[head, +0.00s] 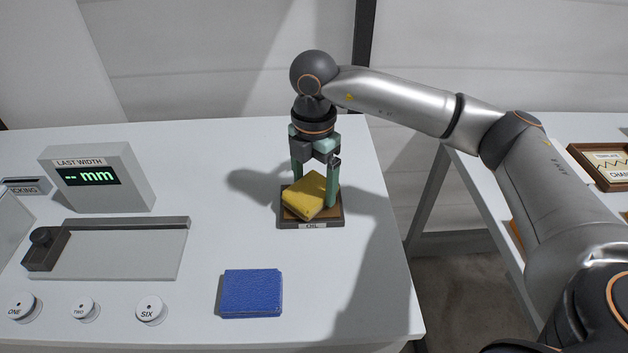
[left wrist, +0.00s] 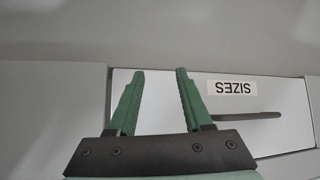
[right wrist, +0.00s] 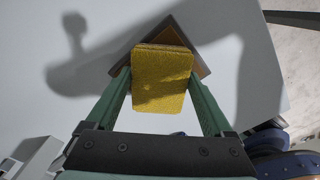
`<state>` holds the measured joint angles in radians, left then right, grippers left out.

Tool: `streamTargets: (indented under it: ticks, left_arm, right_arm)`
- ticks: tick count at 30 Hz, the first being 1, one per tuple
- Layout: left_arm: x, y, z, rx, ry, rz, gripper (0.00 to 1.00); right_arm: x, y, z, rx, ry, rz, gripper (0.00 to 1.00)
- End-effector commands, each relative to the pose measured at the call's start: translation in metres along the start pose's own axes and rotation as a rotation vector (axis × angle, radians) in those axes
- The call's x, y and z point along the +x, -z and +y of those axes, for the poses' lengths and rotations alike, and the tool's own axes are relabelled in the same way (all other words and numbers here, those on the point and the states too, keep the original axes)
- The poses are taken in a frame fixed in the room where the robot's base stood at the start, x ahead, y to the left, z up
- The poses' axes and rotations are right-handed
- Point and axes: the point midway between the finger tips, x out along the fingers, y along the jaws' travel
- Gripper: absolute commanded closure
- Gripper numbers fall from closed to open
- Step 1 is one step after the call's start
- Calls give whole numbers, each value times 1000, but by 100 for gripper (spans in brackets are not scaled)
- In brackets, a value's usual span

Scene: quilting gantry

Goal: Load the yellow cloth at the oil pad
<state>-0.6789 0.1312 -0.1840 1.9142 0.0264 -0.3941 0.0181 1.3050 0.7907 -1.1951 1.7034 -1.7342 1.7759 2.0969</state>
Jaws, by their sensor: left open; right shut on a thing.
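The yellow cloth (head: 309,194) is a folded pad, held tilted between the fingers of my right gripper (head: 315,188). It also fills the space between the fingertips in the right wrist view (right wrist: 162,80). The oil pad (head: 311,222) is a brown pad in a dark square frame with a label on its front edge. The cloth is right over the oil pad and hides most of it; I cannot tell whether they touch. A corner of the pad's frame shows in the right wrist view (right wrist: 203,70). My left gripper (left wrist: 158,95) is open and empty, seen only in the left wrist view.
A blue cloth (head: 251,293) lies near the table's front. Left of it are several round labelled knobs (head: 151,309), a grey plate with a dark knob (head: 120,252) and a "LAST WIDTH" display (head: 97,177). A "SIZES" panel (left wrist: 235,88) faces the left wrist. The table's right edge is close.

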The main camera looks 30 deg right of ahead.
Motion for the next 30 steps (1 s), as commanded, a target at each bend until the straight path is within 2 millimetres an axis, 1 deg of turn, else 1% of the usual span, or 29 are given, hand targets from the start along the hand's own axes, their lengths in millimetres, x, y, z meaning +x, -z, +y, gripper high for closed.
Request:
streamTargets:
  ticks: [24, 27, 30]
  left_arm:
    - [-32, 35, 2, 0, 0, 0, 50]
    - [-34, 37, 3, 0, 0, 0, 50]
    - [-34, 37, 3, 0, 0, 0, 50]
  right_arm:
    - [-66, 0, 0, 0, 0, 1, 58]
    - [-70, 0, 0, 0, 1, 0, 58]
    - [-70, 0, 0, 0, 1, 0, 58]
